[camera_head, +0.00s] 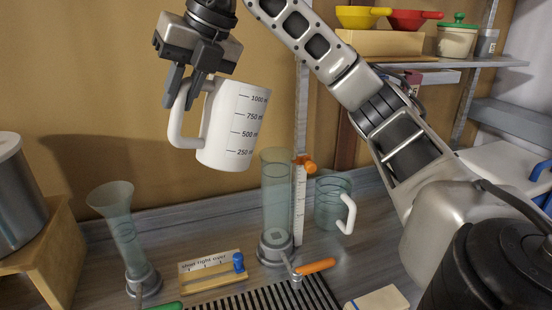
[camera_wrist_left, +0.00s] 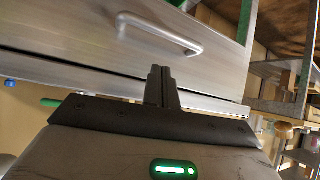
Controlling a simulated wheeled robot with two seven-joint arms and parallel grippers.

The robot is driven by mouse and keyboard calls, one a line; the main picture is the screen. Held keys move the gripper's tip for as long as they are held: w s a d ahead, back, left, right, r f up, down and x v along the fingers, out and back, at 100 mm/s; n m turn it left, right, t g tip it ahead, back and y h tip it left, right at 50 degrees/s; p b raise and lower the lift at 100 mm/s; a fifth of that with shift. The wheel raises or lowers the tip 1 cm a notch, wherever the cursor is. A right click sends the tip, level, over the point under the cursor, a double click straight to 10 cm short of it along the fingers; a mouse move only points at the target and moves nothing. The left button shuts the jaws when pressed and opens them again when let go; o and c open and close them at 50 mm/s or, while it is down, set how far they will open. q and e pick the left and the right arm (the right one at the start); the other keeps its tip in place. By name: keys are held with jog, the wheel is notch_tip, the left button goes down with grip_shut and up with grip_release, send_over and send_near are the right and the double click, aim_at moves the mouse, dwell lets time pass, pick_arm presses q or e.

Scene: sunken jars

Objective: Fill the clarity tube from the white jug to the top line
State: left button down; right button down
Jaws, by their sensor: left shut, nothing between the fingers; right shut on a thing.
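The white jug (camera_head: 232,128), with black volume marks, hangs in the air in the head view, tilted a little. My right gripper (camera_head: 183,92) is shut on its handle. The jug's inside is hidden. The clarity tube (camera_head: 277,185) is a tall clear cylinder standing upright on a grey base, below and right of the jug. I cannot make out any liquid in it. A white scale (camera_head: 299,205) with an orange slider stands beside it. My left gripper (camera_wrist_left: 161,85) is shut and empty in its wrist view, in front of a drawer; the head view does not show it.
A clear funnel-topped vessel (camera_head: 122,235) stands left and a clear jug with a white handle (camera_head: 333,203) right of the tube. An orange-handled tap (camera_head: 315,267) and a black grate (camera_head: 285,296) lie in front. A sign block (camera_head: 212,268) sits nearby. A shelf is upper right.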

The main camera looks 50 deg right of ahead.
jog(key=shift+r, duration=0.15)
dwell(0.8)
jog(key=shift+s+d+f+y+b, duration=0.1)
jog(key=shift+d+f+y+b, duration=0.1)
jog(key=shift+y+b, duration=0.45)
dwell(0.9)
jog(key=shift+s+d+r+m+t+y, duration=0.1)
jog(key=shift+d+r+m+t+y, duration=0.25)
jog(key=shift+y, duration=0.3)
dwell(0.7)
jog(key=shift+d+r+y, duration=0.2)
jog(key=shift+r+y, duration=0.1)
jog(key=shift+r, duration=0.25)
jog(key=shift+d+r+y, duration=0.15)
jog(key=shift+r+y, duration=0.15)
jog(key=shift+r, duration=0.2)
dwell(0.4)
jog(key=shift+s+d+r+m+t+y+p, duration=0.1)
jog(key=shift+d+r+m+t+y+p, duration=0.1)
jog(key=shift+d+r+y, duration=0.2)
jog(key=shift+s+d+r+m+t+y+p, duration=0.1)
jog(key=shift+d+r+y+p, duration=0.15)
jog(key=shift+r, duration=0.25)
dwell(0.9)
